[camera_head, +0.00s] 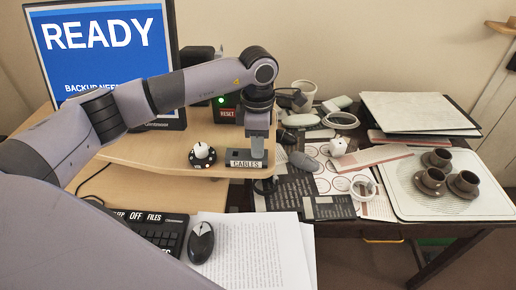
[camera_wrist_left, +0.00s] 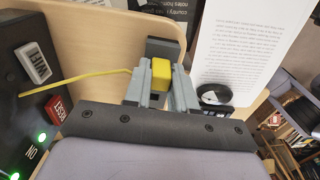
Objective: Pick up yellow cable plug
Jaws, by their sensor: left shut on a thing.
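In the left wrist view the yellow cable plug (camera_wrist_left: 161,74) sits between the fingers of my left gripper (camera_wrist_left: 160,90), which is shut on it. Its thin yellow cable (camera_wrist_left: 90,79) runs left to the dark box with the red RESET button. In the head view my left gripper (camera_head: 257,148) points down at the front right edge of the wooden desk, over the dark block labelled CABLES (camera_head: 245,165). The plug is hidden there. I cannot tell whether the plug is clear of the block. My right gripper is not in view.
A white knob (camera_head: 202,152) stands left of the gripper. A monitor (camera_head: 105,55) reads READY behind. A mouse (camera_head: 201,242) and papers (camera_head: 252,255) lie in front. The dark table at right holds a phone, papers and brown cups on a tray (camera_head: 412,205).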

